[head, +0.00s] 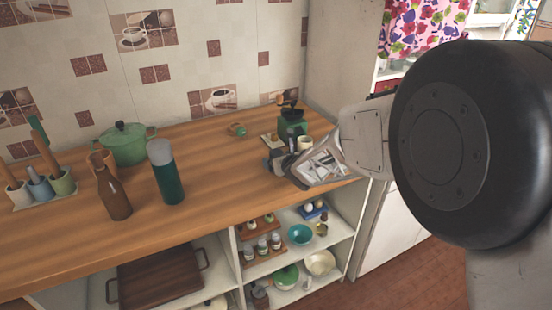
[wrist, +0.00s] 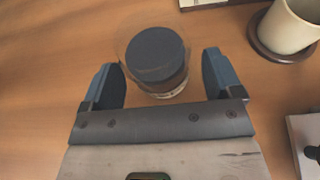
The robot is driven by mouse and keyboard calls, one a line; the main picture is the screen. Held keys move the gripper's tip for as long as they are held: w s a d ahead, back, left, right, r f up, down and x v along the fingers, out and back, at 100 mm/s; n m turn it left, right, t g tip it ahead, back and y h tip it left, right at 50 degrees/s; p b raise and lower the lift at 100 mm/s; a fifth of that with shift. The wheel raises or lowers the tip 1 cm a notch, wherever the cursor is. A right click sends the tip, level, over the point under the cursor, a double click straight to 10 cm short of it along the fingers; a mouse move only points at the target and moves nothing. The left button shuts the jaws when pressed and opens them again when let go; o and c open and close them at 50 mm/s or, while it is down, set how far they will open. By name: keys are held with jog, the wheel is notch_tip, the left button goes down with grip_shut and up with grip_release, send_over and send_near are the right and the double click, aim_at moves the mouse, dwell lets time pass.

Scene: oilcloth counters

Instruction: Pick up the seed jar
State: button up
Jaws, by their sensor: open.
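The seed jar, a clear glass jar with a dark round lid (wrist: 158,54), stands on the wooden counter in the wrist view. My gripper (wrist: 162,75) is open, with one blue-grey finger on each side of the jar. A gap shows between the jar and each finger, so neither seems to touch it. In the head view my gripper (head: 277,164) is low over the right end of the counter. There I cannot make out the jar for certain; my gripper and wrist cover that spot.
A pale cup (wrist: 292,26) on a dark coaster stands close right of my gripper. A green grinder (head: 292,122) stands just behind. A green bottle (head: 167,172), brown bottle (head: 113,193) and green pot (head: 124,146) stand left. The counter between is clear.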

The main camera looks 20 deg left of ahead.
aim_at(280, 151)
jog(key=shift+w+a+f, duration=0.15)
jog(key=shift+w+a, duration=0.05)
jog(key=shift+c, duration=0.3)
jog(key=c, duration=1)
jog(key=shift+r, duration=0.75)
notch_tip(280, 151, up, 2)
jog(key=shift+r, duration=0.15)
jog(key=s+d, duration=0.2)
jog(key=s, duration=0.2)
jog(key=s+d, duration=0.3)
jog(key=s, duration=0.2)
jog(key=s+d+r, duration=0.1)
jog(key=s+d, duration=0.2)
jog(key=s, duration=0.1)
jog(key=shift+s+d+r, duration=0.1)
jog(key=shift+s, duration=0.3)
jog(key=shift+w+r, duration=0.1)
